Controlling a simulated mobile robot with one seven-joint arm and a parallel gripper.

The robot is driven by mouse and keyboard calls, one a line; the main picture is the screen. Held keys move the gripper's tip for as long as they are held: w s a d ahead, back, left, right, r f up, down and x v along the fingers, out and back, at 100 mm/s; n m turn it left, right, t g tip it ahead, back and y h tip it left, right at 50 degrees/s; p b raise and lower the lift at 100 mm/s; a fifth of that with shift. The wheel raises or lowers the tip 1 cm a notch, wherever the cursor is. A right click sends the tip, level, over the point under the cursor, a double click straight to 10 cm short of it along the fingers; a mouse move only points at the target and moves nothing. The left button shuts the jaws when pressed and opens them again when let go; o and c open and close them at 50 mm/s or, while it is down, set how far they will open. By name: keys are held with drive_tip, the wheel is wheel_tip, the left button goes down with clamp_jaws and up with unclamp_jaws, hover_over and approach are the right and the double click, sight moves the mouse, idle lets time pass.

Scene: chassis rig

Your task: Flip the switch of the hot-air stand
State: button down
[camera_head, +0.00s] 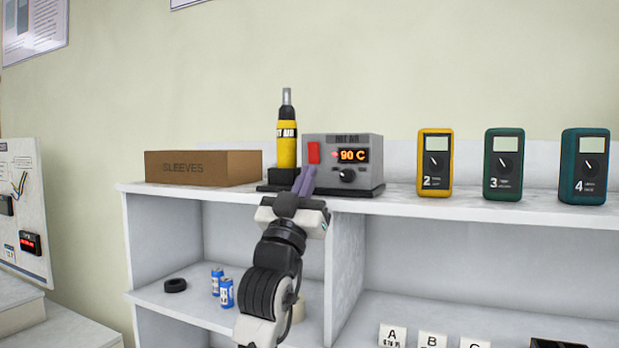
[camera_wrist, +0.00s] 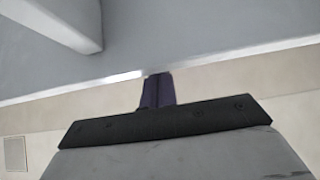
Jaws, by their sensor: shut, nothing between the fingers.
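The hot-air stand (camera_head: 370,144) is a grey box on the top shelf in the head view. It has a red rocker switch (camera_head: 314,152), an orange display reading 90 C (camera_head: 353,155) and a black knob (camera_head: 347,175). A yellow hot-air tool (camera_head: 287,140) stands upright on its left. My gripper (camera_head: 304,181) is shut and empty, its purple fingers pointing up just below the red switch. I cannot tell whether they touch the stand. In the wrist view the shut fingers (camera_wrist: 157,90) are near a pale shelf edge; the switch is not visible there.
A brown SLEEVES box (camera_head: 203,167) stands left of the tool. Yellow (camera_head: 435,162), green (camera_head: 503,163) and teal (camera_head: 584,165) meters stand to the right. Blue cans (camera_head: 226,292), a black ring (camera_head: 175,285) and label cards (camera_head: 433,340) are on the lower shelf.

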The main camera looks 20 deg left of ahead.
drive_tip(key=b+v, duration=0.1)
drive_tip(key=v, duration=0.4)
drive_tip(key=shift+s+a+r+b, duration=0.1)
drive_tip(key=shift+s+b, duration=0.15)
drive_tip(key=shift+b, duration=0.15)
